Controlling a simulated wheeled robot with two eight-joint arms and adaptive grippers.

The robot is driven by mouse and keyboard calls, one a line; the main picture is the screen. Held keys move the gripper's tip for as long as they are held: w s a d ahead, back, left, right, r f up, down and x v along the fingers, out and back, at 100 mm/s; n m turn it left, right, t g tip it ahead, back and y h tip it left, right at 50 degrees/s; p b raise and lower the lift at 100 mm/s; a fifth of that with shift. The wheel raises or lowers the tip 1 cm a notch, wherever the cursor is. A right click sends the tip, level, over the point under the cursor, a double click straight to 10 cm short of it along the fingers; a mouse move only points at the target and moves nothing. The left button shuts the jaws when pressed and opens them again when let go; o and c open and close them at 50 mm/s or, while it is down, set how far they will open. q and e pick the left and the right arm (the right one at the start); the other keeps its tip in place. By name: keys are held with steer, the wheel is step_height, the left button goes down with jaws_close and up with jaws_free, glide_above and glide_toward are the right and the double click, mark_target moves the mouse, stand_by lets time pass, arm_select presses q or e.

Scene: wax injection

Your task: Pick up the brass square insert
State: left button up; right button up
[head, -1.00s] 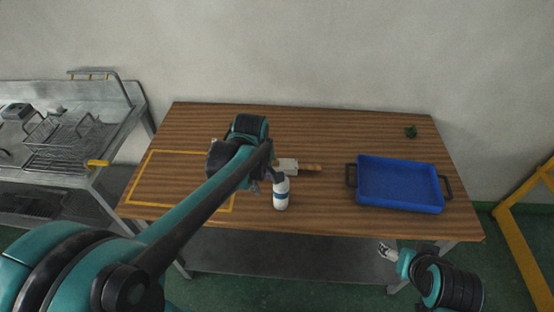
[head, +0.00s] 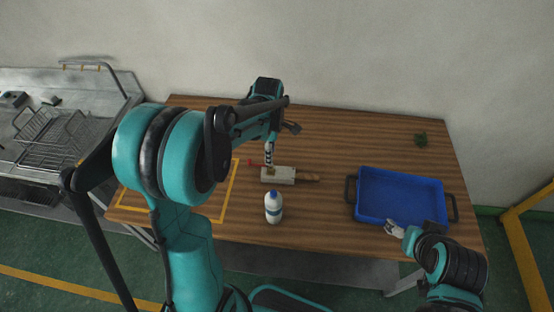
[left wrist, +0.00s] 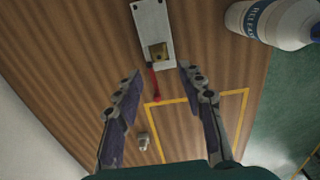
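The brass square insert (left wrist: 158,52) sits on a pale metal plate (left wrist: 153,20) with a wooden handle, whose handle shows in the head view (head: 308,177). The insert shows small and gold in the head view (head: 271,171). My left gripper (left wrist: 160,73) is open and empty, with its fingertips spread to either side just short of the insert's near edge. In the head view my left gripper (head: 268,156) hangs over the plate's back edge. My right gripper (head: 394,229) is at the front edge of the blue tray; its fingers are too small to judge.
A white bottle (head: 273,207) stands just in front of the plate. A red strip (left wrist: 154,82) and a small metal piece (left wrist: 144,143) lie near the left gripper. A blue tray (head: 398,174) is on the right. A yellow outline (head: 233,194) marks the table's left.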

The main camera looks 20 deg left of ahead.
mark_target(271, 168)
arm_select(q)
step_height(271, 168, down, 8)
steer(key=b, duration=0.2)
steer(key=shift+r+b, duration=0.1)
steer(key=shift+b, duration=0.25)
arm_select(e)
steer(key=shift+w+f, duration=0.2)
steer(key=shift+f, duration=0.45)
steer(key=shift+w+f, duration=0.15)
steer(key=shift+f, duration=0.45)
arm_select(q)
jaws_close()
